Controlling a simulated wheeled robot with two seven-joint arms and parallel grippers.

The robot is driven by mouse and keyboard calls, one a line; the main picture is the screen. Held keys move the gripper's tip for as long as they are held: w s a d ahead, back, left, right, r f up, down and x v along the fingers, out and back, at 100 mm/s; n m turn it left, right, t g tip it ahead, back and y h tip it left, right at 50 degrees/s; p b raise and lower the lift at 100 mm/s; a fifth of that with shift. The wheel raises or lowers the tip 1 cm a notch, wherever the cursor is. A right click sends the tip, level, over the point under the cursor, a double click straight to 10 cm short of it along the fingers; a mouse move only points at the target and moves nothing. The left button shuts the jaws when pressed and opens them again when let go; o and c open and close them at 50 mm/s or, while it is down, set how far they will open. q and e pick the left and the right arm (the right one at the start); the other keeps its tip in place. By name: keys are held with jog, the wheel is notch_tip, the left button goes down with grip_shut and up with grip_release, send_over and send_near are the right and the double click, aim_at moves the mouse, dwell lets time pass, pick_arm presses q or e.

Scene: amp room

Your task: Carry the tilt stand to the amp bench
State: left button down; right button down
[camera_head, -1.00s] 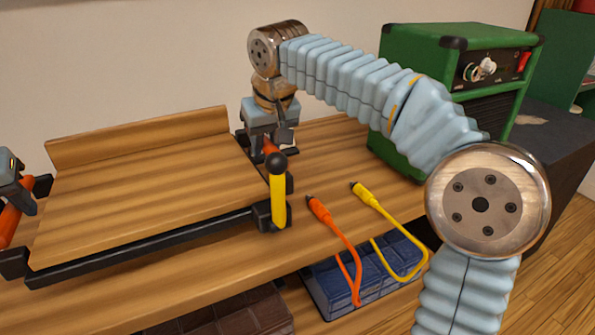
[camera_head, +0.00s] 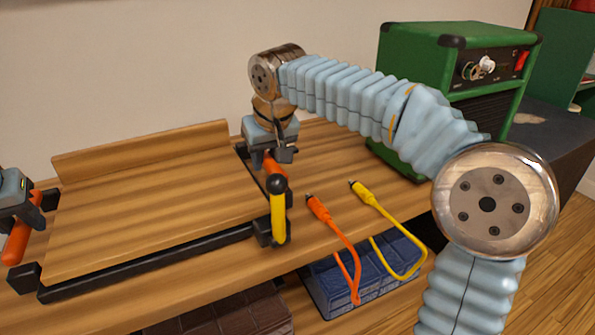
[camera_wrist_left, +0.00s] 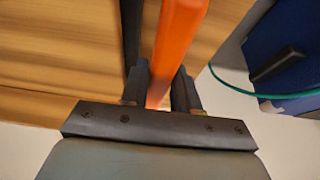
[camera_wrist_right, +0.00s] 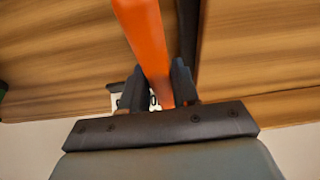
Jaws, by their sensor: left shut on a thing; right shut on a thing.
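The tilt stand (camera_head: 160,205) is a wide wooden board with a back ledge and a black frame. It is over the wooden bench top, its left side at the picture's left edge; I cannot tell whether it touches the bench. A yellow lever with a black knob (camera_head: 278,215) stands at its front right corner. My left gripper (camera_head: 35,203) is shut on the left orange handle (camera_wrist_left: 177,45). My right gripper (camera_head: 278,155) is shut on the right orange handle (camera_wrist_right: 143,40). In both wrist views the fingers sit on either side of the bar.
An orange cable (camera_head: 335,235) and a yellow cable (camera_head: 385,215) hang over the bench's front edge, just right of the stand. A green amp (camera_head: 440,60) stands at the back right, behind my right arm. Blue (camera_head: 335,285) and brown boxes (camera_head: 225,320) sit below.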

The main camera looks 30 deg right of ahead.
pick_arm(q)
jog(key=shift+f, duration=0.1)
pick_arm(e)
jog(key=shift+f, duration=0.1)
pick_arm(q)
jog(key=c, duration=1.2)
grip_release()
jog(key=shift+f, duration=0.2)
pick_arm(e)
jog(key=c, duration=1.2)
grip_release()
jog(key=shift+f, duration=0.2)
pick_arm(q)
jog(key=o, duration=0.4)
pick_arm(e)
jog(key=o, duration=0.4)
